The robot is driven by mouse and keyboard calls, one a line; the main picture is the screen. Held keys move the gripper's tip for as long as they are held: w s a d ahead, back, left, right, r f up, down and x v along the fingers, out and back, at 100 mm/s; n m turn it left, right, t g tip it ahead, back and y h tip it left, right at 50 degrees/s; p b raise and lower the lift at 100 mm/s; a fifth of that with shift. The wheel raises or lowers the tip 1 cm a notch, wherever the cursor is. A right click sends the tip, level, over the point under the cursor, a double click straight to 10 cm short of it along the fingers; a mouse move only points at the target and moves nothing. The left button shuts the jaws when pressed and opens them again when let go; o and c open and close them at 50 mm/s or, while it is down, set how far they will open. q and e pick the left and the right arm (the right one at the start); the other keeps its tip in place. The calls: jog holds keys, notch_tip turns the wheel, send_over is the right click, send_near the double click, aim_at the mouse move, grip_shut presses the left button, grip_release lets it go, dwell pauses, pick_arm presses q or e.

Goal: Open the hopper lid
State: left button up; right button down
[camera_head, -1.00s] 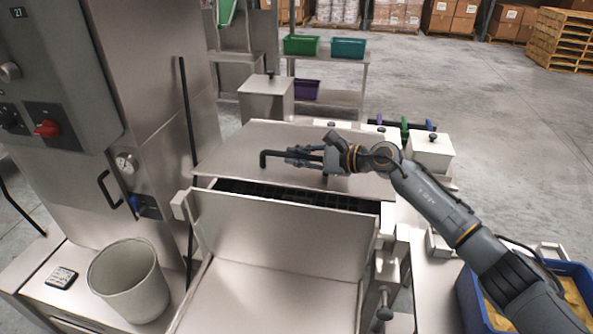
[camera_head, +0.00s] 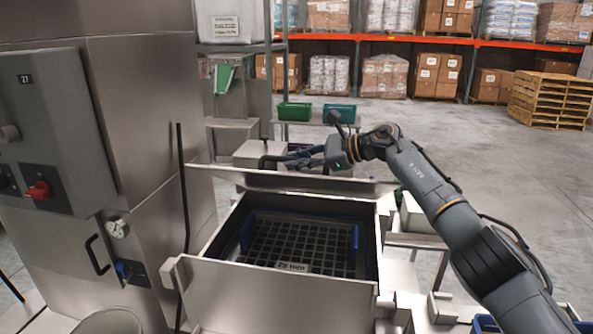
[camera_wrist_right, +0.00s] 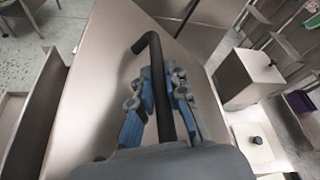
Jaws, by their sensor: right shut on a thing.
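The steel hopper lid (camera_head: 225,174) stands tilted up at the far side of the hopper (camera_head: 205,285), its near edge raised. The hopper mouth is uncovered and shows a black grid (camera_head: 300,246) with blue side pieces inside. My right gripper (camera_head: 292,160) is at the lid's upper part, shut on the black lid handle (camera_head: 268,161). In the right wrist view the black bar handle (camera_wrist_right: 154,75) runs between the blue-padded fingers (camera_wrist_right: 157,95), with the lid plate (camera_wrist_right: 105,60) behind it. My left gripper is in neither view.
A grey control cabinet with a red knob (camera_head: 38,189) stands at left, beside a thin black upright rod (camera_head: 183,185). Green bins (camera_head: 294,111) sit on a shelf behind the lid. Pallets (camera_head: 551,99) and racks stand far back; the floor at right is open.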

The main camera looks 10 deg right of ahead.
jog(key=shift+w+r, duration=0.1)
jog(key=shift+r, duration=0.1)
dwell(0.3)
jog(key=c, duration=1.3)
grip_release()
jog(key=shift+f, duration=0.1)
jog(key=shift+c, duration=0.2)
jog(key=v, duration=1.2)
jog(key=shift+w, duration=0.1)
